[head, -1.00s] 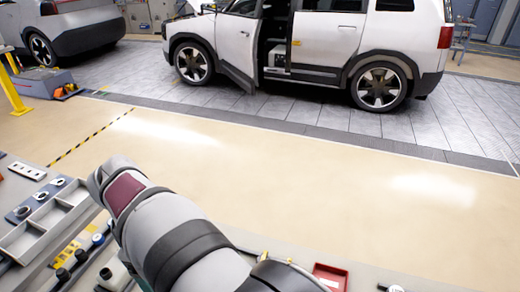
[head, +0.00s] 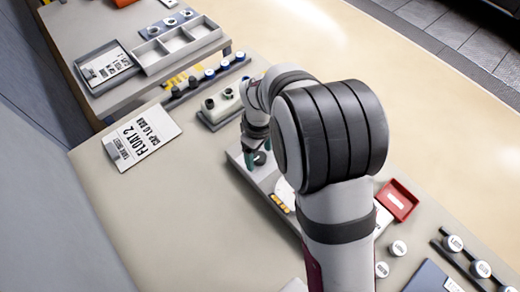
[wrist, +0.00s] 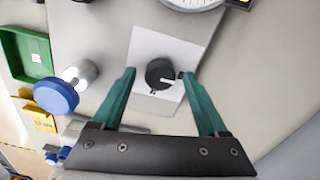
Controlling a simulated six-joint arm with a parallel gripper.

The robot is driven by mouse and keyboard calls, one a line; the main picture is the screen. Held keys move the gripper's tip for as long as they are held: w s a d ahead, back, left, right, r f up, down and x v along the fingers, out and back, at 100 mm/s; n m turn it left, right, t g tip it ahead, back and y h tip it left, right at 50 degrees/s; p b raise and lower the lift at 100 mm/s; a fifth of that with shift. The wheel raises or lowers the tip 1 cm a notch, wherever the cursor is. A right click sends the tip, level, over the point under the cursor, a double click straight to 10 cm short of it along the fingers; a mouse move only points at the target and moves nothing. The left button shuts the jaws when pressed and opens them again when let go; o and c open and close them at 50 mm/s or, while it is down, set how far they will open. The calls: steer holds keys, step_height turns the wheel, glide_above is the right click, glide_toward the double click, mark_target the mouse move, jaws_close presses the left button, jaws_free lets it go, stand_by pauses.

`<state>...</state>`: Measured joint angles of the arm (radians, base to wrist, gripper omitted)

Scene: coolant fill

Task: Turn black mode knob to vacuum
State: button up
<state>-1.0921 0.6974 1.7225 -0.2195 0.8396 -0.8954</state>
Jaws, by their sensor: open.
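The black mode knob (wrist: 160,72) is round with a white pointer mark, which points right in the wrist view. It sits on a white label plate (wrist: 178,50) on a grey panel (wrist: 88,20); small label print near the knob is too small to read. My gripper (wrist: 157,75) is open, with one teal finger on each side of the knob. The right fingertip is very close to the knob; I cannot tell whether it touches. The left fingertip is clearly apart. In the head view my gripper (head: 261,160) is over the panel, partly hidden by my arm.
A blue-capped fitting (wrist: 56,96) and a green tray (wrist: 25,54) lie left of the knob in the wrist view. A round gauge (wrist: 193,3) is beyond it.

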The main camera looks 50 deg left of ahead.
jaws_close()
steer(key=shift+m, duration=0.3)
steer(key=m, duration=1.2)
steer(key=shift+m, duration=0.4)
steer(key=m, duration=0.4)
steer(key=shift+m, duration=0.4)
